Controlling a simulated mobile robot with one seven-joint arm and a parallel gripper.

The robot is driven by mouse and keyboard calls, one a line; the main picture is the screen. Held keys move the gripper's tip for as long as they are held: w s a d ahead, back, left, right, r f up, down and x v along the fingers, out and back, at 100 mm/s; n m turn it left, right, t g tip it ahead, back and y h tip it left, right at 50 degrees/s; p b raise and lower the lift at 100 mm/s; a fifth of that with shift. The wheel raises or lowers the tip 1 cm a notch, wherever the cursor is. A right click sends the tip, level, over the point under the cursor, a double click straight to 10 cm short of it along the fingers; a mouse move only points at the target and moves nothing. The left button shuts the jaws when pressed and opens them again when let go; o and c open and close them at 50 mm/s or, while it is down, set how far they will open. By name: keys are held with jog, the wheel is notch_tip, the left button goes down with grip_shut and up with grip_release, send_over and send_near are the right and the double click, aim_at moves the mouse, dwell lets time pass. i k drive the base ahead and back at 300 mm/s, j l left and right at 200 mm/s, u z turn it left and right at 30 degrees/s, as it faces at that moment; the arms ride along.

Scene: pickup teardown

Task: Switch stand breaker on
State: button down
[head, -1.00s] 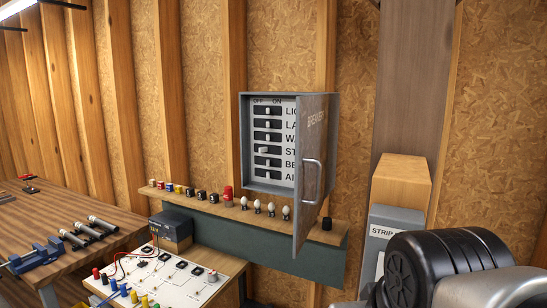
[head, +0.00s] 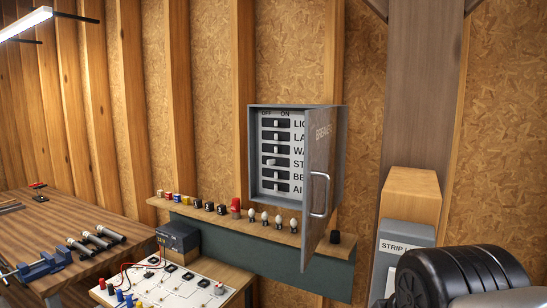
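The grey breaker box (head: 249,150) hangs on the wall with its door (head: 321,190) swung partly open to the right. Inside is a white panel with OFF at left and ON at right above a column of switches. The row starting "ST" has a pale lever (head: 270,162) toward the OFF side, further left than the levers in the other rows. The door hides the ends of the labels. My gripper's fingers are not in view; only a dark, rounded part of my arm shows at bottom right, apart from the box.
A shelf (head: 190,212) below the box holds small coloured parts, bulbs and a black knob. A wiring board (head: 180,290) and a workbench (head: 90,205) with pipes and a blue vise stand at lower left. A grey strip-labelled cabinet (head: 400,250) stands right of the door.

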aim_at(272, 162)
jog(key=i+j+z, duration=0.1)
jog(key=j, duration=0.35)
jog(key=i+j, duration=0.15)
jog(key=j, duration=0.3)
jog(key=i+j+z, duration=0.15)
jog(key=j, duration=0.3)
